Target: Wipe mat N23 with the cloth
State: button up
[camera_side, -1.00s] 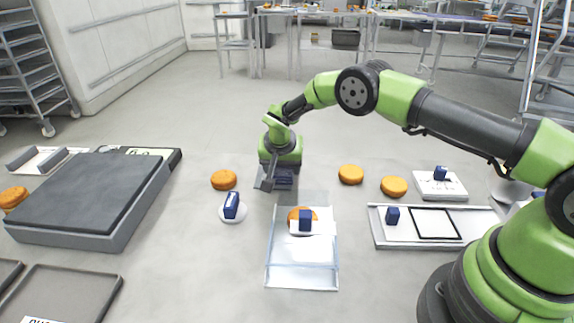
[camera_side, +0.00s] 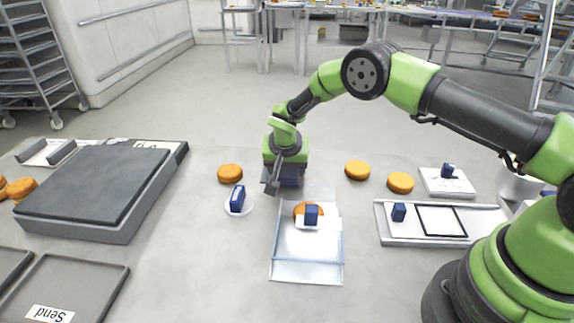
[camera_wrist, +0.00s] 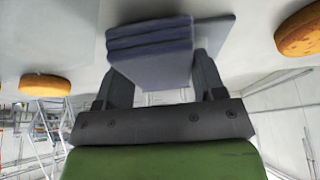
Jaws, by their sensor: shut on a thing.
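My gripper (camera_side: 287,178) is shut on a dark blue folded cloth (camera_side: 291,179). In the wrist view the cloth (camera_wrist: 150,45) shows several stacked layers between the two fingers. A thin grey sheet, possibly the mat (camera_wrist: 218,35), lies beyond and partly behind the cloth in that view.
The clear tray (camera_side: 307,271) holds an orange round and a white piece with a blue block. Orange rounds (camera_side: 230,174) (camera_side: 357,170) lie on both sides. A white dish (camera_side: 240,208) with a blue block is left. A dark slab (camera_side: 95,185) stands far left, a framed tray (camera_side: 485,222) right.

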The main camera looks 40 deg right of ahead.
jog(key=shift+s+d, duration=1.35)
jog(key=shift+w, duration=0.1)
jog(key=shift+w+a, duration=0.25)
jog(key=shift+w, duration=0.8)
jog(key=shift+r, duration=3)
jog(key=shift+w+a+f, duration=0.1)
jog(key=shift+w+a+f, duration=0.25)
jog(key=shift+w+a, duration=0.35)
jog(key=shift+w+a+f, duration=0.25)
jog(key=shift+w+a, duration=0.3)
jog(key=shift+a, duration=0.05)
jog(key=shift+f, duration=1.95)
